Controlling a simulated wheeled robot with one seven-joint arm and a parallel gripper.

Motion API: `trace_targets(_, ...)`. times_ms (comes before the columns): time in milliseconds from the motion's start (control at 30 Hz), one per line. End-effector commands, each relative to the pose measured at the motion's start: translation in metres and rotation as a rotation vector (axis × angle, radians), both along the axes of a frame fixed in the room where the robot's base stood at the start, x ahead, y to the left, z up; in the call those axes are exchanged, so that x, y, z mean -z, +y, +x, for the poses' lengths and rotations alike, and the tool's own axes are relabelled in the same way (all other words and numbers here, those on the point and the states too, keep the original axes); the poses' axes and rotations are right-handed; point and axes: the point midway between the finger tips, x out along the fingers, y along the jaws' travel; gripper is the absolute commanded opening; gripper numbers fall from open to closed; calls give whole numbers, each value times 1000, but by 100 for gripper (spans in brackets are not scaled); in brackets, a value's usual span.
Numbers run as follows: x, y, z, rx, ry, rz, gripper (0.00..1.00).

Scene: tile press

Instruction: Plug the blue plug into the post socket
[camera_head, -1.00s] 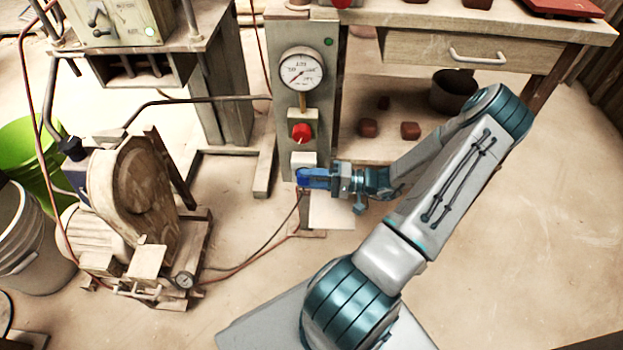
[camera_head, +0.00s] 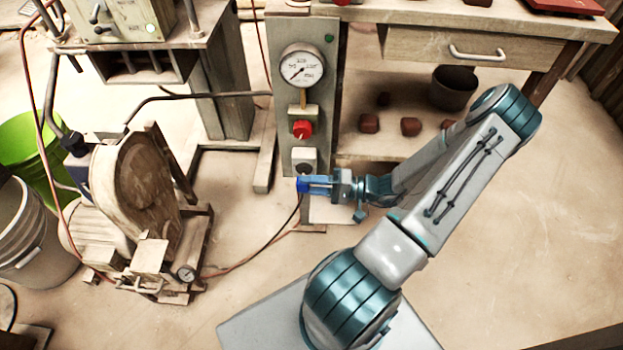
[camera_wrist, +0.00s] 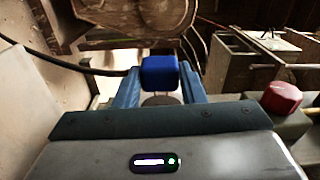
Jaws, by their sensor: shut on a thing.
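The blue plug (camera_head: 302,184) is between the fingertips of my gripper (camera_head: 318,185), just in front of the post's lower part. In the wrist view the blue plug (camera_wrist: 160,73) sits between the two blue fingers of my gripper (camera_wrist: 160,85). The post socket (camera_head: 304,161) is a pale box with a dark round opening on the post (camera_head: 287,130), below a red knob (camera_head: 302,129). The plug is slightly below the socket opening and appears apart from it. A dark cable (camera_head: 285,226) hangs from the plug toward the floor.
A pressure gauge (camera_head: 302,66) is higher on the post. A motor with a wooden guard (camera_head: 150,190) stands at left, near a green bucket (camera_head: 20,140) and a white bucket (camera_head: 35,240). A workbench (camera_head: 440,18) is at right. Floor at lower right is clear.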

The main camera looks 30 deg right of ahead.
Motion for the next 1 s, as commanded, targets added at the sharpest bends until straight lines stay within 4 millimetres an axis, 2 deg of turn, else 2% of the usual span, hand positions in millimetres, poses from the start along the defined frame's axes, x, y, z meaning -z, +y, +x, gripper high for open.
trace_targets(500,0,13,-20,0,0,0,10)
trace_targets(1000,0,14,-20,0,-1,-1,10)
